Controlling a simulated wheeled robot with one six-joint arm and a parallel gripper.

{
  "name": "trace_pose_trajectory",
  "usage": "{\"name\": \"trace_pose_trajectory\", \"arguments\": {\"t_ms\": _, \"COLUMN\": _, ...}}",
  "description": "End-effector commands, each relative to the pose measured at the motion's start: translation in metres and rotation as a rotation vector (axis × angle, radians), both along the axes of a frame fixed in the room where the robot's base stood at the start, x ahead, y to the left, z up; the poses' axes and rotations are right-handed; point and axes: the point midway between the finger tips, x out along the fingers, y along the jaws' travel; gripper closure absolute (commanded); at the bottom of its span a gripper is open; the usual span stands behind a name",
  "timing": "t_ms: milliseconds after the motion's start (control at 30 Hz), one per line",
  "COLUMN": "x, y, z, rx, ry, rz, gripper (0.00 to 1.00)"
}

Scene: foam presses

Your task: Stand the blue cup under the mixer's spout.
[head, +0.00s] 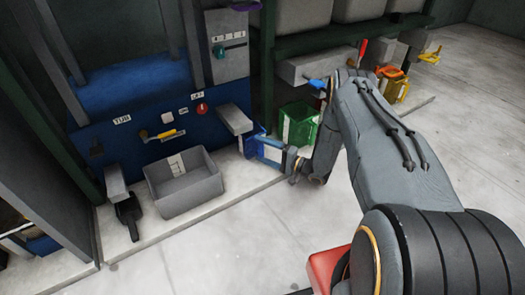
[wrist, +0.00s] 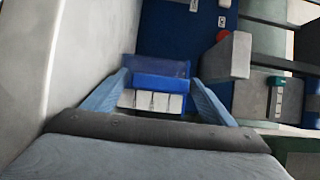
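The blue cup (head: 268,146) is a see-through blue container with a white patch, just right of and lower than a grey block (head: 235,119) jutting from the mixer's blue panel (head: 145,137). This block looks like the spout housing; the outlet itself is hidden. My gripper (head: 274,153) reaches the cup from the right. In the wrist view the cup (wrist: 157,88) lies between the two blue fingers, which seem to press on both its sides. The block (wrist: 240,58) shows right of the cup there. I cannot tell whether the cup touches the floor ledge.
A grey tub (head: 184,188) and a black scoop (head: 130,214) stand left of the cup. A green container (head: 298,125) is close behind my gripper. Yellow containers (head: 394,86) are farther right. The open floor (head: 230,245) in front is clear.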

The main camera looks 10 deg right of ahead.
Motion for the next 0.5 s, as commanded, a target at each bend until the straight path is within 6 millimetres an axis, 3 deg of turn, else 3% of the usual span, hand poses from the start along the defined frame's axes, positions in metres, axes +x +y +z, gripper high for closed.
{"name": "trace_pose_trajectory", "arguments": {"t_ms": 400, "x": -0.0001, "y": 0.0001, "z": 0.0047, "rx": -0.001, "ry": -0.001, "rz": 0.0, "gripper": 0.15}}
{"name": "trace_pose_trajectory", "arguments": {"t_ms": 500, "x": -0.0083, "y": -0.0097, "z": 0.0047, "rx": 0.001, "ry": 0.001, "rz": -0.003, "gripper": 0.15}}
